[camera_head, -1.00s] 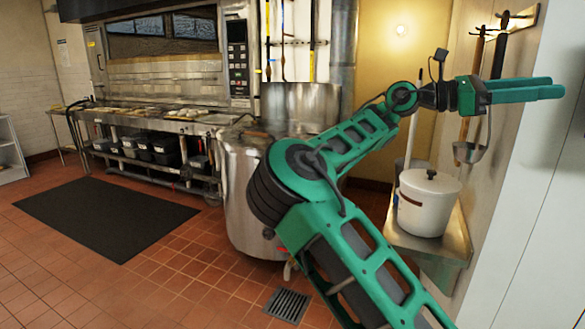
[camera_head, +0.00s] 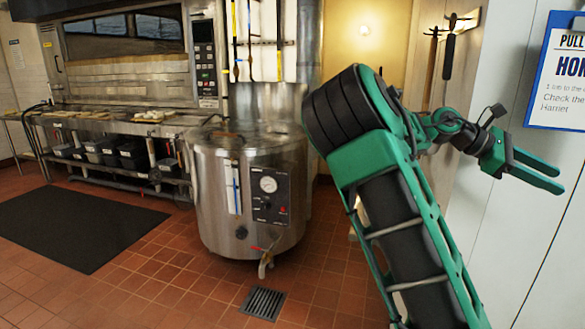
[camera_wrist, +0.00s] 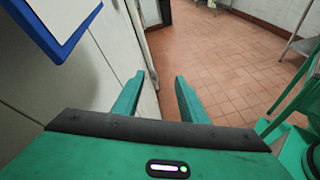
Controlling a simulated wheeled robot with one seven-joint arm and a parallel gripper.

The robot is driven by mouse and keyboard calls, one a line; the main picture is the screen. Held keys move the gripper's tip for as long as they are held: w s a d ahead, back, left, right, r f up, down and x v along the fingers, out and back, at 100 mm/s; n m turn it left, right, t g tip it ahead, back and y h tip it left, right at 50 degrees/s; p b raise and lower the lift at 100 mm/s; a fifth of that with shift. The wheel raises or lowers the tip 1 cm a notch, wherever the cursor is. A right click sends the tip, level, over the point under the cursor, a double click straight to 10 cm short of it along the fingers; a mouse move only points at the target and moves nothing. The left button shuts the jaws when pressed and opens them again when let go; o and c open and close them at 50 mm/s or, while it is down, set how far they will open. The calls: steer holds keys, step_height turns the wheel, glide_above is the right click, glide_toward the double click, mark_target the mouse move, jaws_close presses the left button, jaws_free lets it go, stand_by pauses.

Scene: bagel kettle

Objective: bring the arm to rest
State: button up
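My gripper (camera_head: 560,178) is at the right of the head view, at the end of my folded green arm, pointing right toward the pale wall panels. In the wrist view its two green fingers (camera_wrist: 158,98) stand apart with nothing between them. The floor shows through the gap. The gripper holds nothing and appears clear of the wall.
A blue-framed notice (camera_head: 535,75) hangs on the wall close to the gripper; its edge also shows in the wrist view (camera_wrist: 62,50). A large steel kettle (camera_head: 215,205) stands left of my arm. A dark mat (camera_head: 75,225) lies on open tiled floor.

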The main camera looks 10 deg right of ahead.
steer(key=s+a+f+m+t+y, duration=0.2)
steer(key=s+f+m+y, duration=0.1)
steer(key=f, duration=0.6)
steer(key=s+a+f+m+t+y, duration=0.2)
steer(key=s+f+y, duration=0.15)
steer(key=f, duration=0.55)
steer(key=s+a+f+m+t+y, duration=0.1)
steer(key=s+a+m+t+y, duration=0.1)
steer(key=a, duration=1)
steer(key=s+a+f+m+t+y, duration=0.1)
steer(key=s+a+m, duration=0.3)
steer(key=a, duration=0.7)
steer(key=shift+s+a+m+t+y, duration=0.3)
steer(key=shift+a+m+t+y, duration=0.1)
steer(key=shift+m+t+y, duration=0.45)
steer(key=shift+w+f, duration=0.1)
steer(key=shift+f, duration=0.05)
steer(key=shift+w+f, duration=0.2)
steer(key=shift+w, duration=0.3)
